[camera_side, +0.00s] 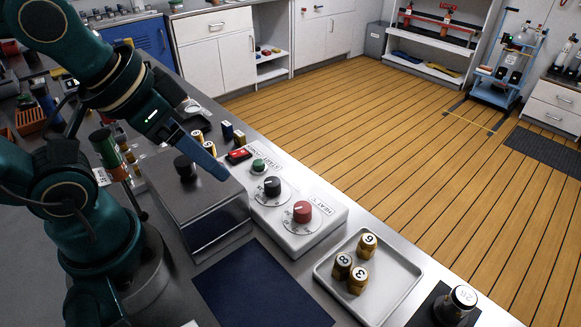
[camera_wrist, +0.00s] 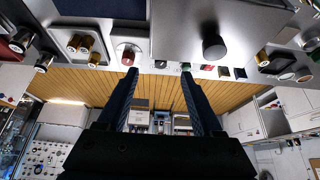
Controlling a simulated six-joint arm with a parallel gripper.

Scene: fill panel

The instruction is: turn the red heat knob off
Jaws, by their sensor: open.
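The red heat knob (camera_side: 302,211) sits on a round white dial at the near end of the white control panel (camera_side: 325,228), beside a printed HEAT label. Its pointer direction is too small to read. In the wrist view the red knob (camera_wrist: 127,58) shows just beyond the left fingertip. My gripper (camera_side: 218,172) is in the air left of the panel and behind the knob, apart from it. In the wrist view my gripper (camera_wrist: 160,74) has its two dark blue fingers spread apart, with nothing between them.
A black knob (camera_side: 272,186), a green button (camera_side: 259,165) and a red rocker switch (camera_side: 238,155) line the panel. A grey box with a black knob (camera_side: 185,167) stands left of it. A tray (camera_side: 389,288) holds numbered brass pieces. A dark blue mat (camera_side: 262,287) lies in front.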

